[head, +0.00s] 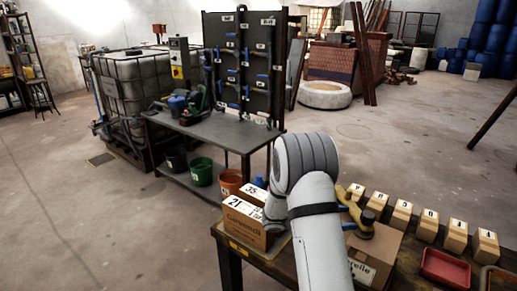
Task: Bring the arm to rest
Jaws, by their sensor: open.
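My arm (318,225) rises from the bottom of the head view, bends at a rounded grey joint and folds back down in front of the table. A further pale link shows just left of it, beside the cardboard boxes. My gripper is not in view; the arm's end is hidden or out of frame. I cannot tell whether the arm touches the boxes.
A workbench (215,133) with a tool board (243,65) stands behind. Floor left is clear.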

